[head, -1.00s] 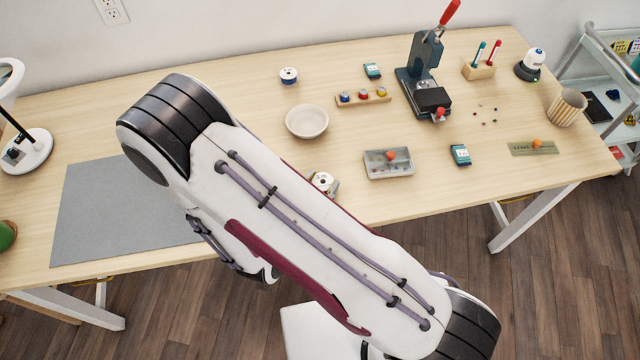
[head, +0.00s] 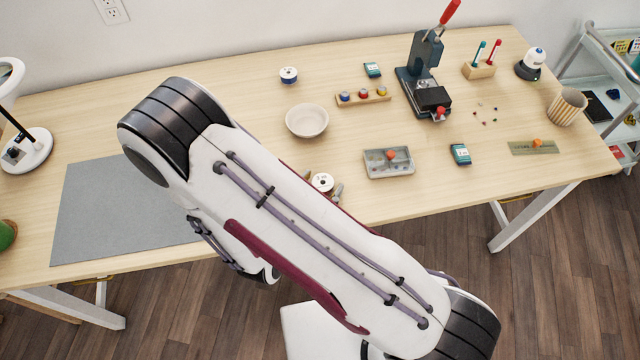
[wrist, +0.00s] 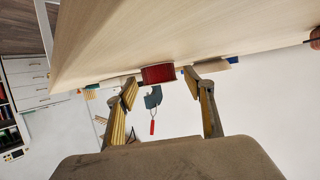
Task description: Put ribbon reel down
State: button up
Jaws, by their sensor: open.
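A ribbon reel with a white top (head: 322,182) stands near the table's front edge, beside my forearm in the head view. In the wrist view its dark red side (wrist: 158,74) shows against the table surface, which is at the top of that picture. My gripper (wrist: 160,86) is open, one finger on either side of the reel, with visible gaps to both. In the head view only the finger ends show beside the reel; my arm hides the rest of the gripper.
A cream bowl (head: 307,121) stands behind the reel, and a grey tray (head: 389,172) is to its right. A grey mat (head: 95,210) lies at left.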

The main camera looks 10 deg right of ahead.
aim_at(322, 189)
jog(key=shift+v, duration=1.05)
jog(key=shift+s+d+v, duration=0.1)
jog(key=shift+v, duration=0.65)
jog(key=shift+s+d+v, duration=0.1)
jog(key=shift+s+v, duration=0.05)
jog(key=shift+v, duration=1.9)
jog(key=shift+f, duration=0.15)
